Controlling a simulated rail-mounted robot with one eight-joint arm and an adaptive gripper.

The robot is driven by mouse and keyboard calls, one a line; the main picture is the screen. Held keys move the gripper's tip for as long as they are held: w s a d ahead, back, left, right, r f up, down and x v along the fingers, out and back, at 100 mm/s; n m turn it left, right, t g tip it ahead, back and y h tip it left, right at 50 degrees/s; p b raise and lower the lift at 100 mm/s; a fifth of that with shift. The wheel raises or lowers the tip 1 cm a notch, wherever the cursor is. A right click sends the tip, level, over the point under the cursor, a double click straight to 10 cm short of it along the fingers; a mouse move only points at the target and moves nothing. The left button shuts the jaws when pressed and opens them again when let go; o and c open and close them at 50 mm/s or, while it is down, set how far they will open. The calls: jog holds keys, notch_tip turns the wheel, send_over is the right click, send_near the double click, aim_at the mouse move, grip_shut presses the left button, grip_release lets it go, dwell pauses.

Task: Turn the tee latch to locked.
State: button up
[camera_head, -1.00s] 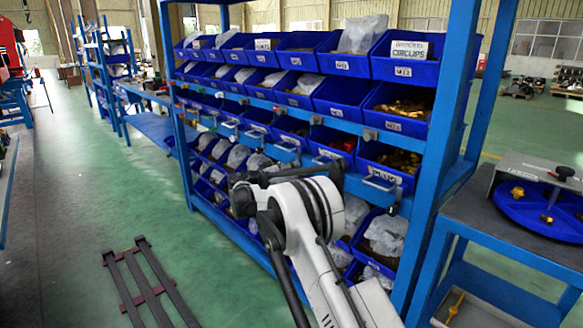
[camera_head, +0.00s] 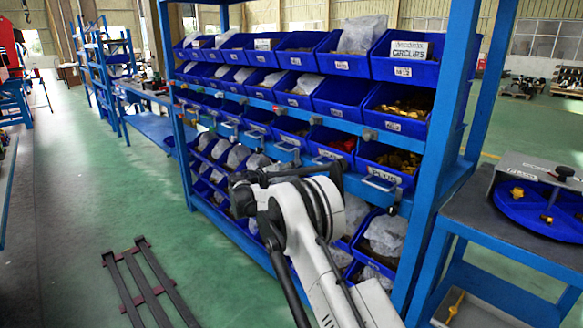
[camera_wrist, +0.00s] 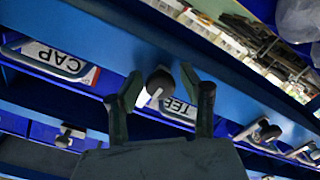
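In the wrist view, my gripper (camera_wrist: 160,84) is open, with its two dark green-grey fingers spread apart. A dark round knob (camera_wrist: 159,79) with a pale lever below it sits between the fingertips, on the blue rail beside the label reading TEE (camera_wrist: 180,107); I take it for the tee latch. Contact between knob and fingers cannot be told. The lever is partly visible, so its exact angle is unclear. In the camera_head view, my arm reaches to the front of the bin rack, and my fingers and this latch are not clearly visible.
A label reading CAP (camera_wrist: 45,58) and another knob (camera_wrist: 68,136) lie to the left on the rail; more knobs (camera_wrist: 270,132) lie to the right. The blue rack (camera_head: 435,180) holds several bins. A table with a blue disc (camera_head: 530,212) stands at the right. The green floor at left is mostly open.

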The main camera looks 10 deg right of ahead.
jog(key=v, duration=1.2)
dwell(0.3)
